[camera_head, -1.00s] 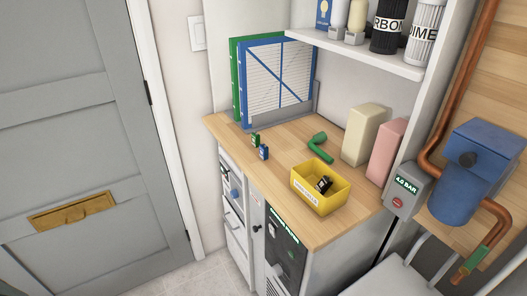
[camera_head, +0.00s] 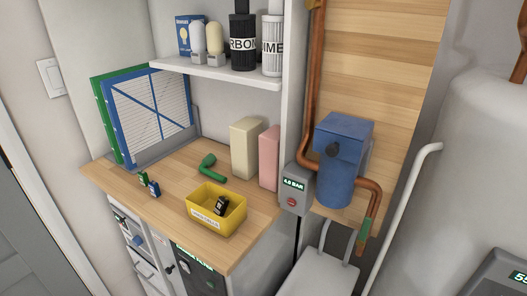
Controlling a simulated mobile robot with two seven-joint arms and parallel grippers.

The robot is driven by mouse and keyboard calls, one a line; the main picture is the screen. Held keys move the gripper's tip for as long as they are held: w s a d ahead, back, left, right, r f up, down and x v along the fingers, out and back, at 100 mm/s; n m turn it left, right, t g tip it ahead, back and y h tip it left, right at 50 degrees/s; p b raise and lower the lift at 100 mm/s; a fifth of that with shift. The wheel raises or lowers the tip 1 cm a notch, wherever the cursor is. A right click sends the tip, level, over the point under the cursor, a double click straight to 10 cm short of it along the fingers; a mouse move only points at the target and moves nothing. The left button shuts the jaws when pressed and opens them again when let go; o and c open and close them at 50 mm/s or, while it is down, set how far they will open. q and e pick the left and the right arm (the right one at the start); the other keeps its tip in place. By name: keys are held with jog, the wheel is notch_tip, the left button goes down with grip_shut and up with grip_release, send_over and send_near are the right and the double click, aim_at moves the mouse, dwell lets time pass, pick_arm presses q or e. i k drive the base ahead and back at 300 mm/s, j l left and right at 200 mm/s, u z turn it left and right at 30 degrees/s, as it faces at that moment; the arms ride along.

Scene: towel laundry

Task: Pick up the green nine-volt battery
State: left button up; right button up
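The small green nine-volt battery (camera_head: 143,179) stands on the wooden counter (camera_head: 180,230) near its front left edge, in front of the blue and green framed filters. A similar small blue battery (camera_head: 154,189) stands just to its right, very close to it. A yellow bin (camera_head: 232,219) with a label on its front stands further right and holds a black battery-like item (camera_head: 221,206). Neither of my grippers is in view.
A green elbow pipe (camera_head: 211,166) lies behind the bin. A cream block (camera_head: 245,148) and a pink block (camera_head: 269,158) stand at the back right. A shelf (camera_head: 215,72) overhangs the back. The counter's left part is mostly clear.

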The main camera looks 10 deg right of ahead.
aim_at(143, 177)
jog(key=z, duration=3.35)
jog(key=u, duration=3.85)
jog(key=i+j, duration=0.25)
jog(key=j, duration=0.15)
jog(key=i+j+z, duration=0.15)
jog(key=j, duration=0.25)
jog(key=i, duration=0.1)
